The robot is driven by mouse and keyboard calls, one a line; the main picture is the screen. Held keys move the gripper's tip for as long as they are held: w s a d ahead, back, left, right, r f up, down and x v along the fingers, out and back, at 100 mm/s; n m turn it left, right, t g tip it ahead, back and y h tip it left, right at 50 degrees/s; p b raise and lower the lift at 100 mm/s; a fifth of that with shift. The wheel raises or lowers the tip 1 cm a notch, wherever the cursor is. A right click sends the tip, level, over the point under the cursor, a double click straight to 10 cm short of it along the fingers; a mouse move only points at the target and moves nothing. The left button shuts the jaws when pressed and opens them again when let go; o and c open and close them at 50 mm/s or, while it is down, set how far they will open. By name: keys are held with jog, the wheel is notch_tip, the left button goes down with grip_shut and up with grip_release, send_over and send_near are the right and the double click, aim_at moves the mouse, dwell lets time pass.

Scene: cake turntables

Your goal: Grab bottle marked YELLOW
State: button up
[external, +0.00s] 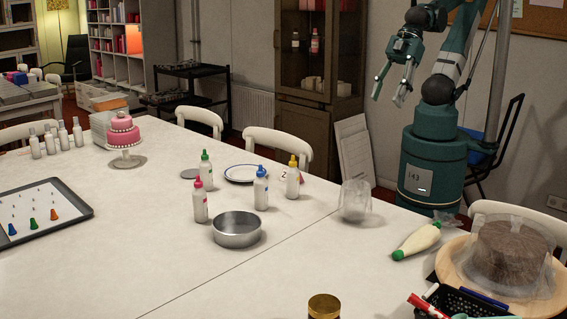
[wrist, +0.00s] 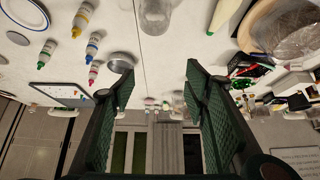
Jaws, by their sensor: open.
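A white bottle with a yellow cap (external: 293,181) stands upright on the white table, right of the blue-capped bottle (external: 261,191). A green-capped bottle (external: 206,171) and a red-capped bottle (external: 200,204) stand further left. Label writing is too small to read. The yellow-capped bottle also shows in the wrist view (wrist: 80,22), at the upper left, outside my jaws. My gripper (external: 389,94) is raised high at the right of the external view, well away from the bottles. Its jaws (wrist: 159,68) are spread and empty.
A metal cake tin (external: 237,231) stands in front of the bottles; a blue-rimmed plate (external: 242,179) lies behind. A clear container (external: 355,203) stands to the right of the yellow-capped bottle. A piping bag (external: 418,240) and a covered cake (external: 506,252) are nearer my base.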

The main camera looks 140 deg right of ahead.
jog(key=m+g+h+b, duration=0.4)
jog(key=m+g+b, duration=0.1)
jog(key=m+b, duration=0.5)
send_over(297, 170)
jog(key=a+p, duration=0.1)
jog(key=a, duration=0.1)
jog(key=shift+m, duration=0.6)
jog(key=f, duration=2.3)
jog(key=shift+s+d+f, duration=0.15)
jog(key=shift+s+d, duration=0.1)
jog(key=shift+s, duration=0.05)
jog(key=shift+d+f, duration=0.25)
jog(key=shift+f, duration=0.05)
jog(key=shift+f, duration=0.1)
jog(key=shift+b+x, duration=0.35)
jog(key=shift+x, duration=0.85)
jog(key=shift+f, duration=0.1)
